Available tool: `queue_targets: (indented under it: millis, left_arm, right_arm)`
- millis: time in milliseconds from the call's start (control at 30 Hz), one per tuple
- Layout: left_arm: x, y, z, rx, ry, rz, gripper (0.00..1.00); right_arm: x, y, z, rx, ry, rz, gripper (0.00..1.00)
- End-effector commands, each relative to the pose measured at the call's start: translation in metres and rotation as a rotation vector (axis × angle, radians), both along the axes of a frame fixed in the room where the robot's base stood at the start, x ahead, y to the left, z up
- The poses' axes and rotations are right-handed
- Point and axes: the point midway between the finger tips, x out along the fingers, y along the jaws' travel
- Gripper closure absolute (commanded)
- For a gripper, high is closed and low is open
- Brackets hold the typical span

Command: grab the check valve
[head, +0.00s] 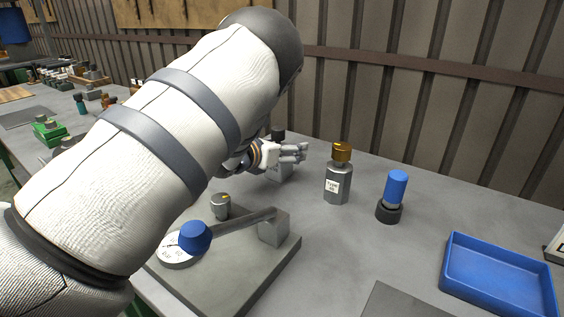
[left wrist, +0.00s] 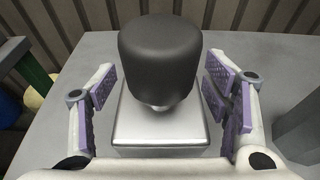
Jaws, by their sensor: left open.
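A part with a black cylindrical top and a silver square body (left wrist: 160,130) stands upright between the spread fingers of my left gripper (left wrist: 163,90) in the left wrist view. Gaps show between it and the purple finger pads on both sides. In the head view my left gripper (head: 292,153) is in front of this part, and only its dark top (head: 278,134) and some of its body show. I cannot tell from its looks alone whether this part is the check valve. My right gripper is not in view.
A grey bottle with a gold cap (head: 338,186) stands just right of my left gripper. Further right are a blue-topped cylinder in a dark base (head: 394,192) and a blue tray (head: 452,267). A fixture with a lever and blue knob (head: 195,237) is in front. A ribbed wall stands behind.

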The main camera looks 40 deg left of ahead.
Motion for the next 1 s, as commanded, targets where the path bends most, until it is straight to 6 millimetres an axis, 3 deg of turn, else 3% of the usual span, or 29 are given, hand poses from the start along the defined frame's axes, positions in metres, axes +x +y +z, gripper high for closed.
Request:
queue_targets:
  millis: [233, 567, 833, 1000]
  left_arm:
    - [0.005, 0.001, -0.001, -0.001, -0.001, 0.002, 0.3]
    - [0.005, 0.001, -0.001, -0.001, -0.001, 0.002, 1.0]
    - [0.005, 0.001, 0.002, 0.0, -0.005, 0.0, 1.0]
    - [0.006, 0.0, 0.024, 0.002, -0.01, -0.001, 1.0]
  right_arm:
    - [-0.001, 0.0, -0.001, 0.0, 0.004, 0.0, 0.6]
    - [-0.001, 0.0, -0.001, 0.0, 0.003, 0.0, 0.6]
    - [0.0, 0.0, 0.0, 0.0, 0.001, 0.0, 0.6]
    - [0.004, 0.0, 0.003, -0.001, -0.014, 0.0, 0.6]
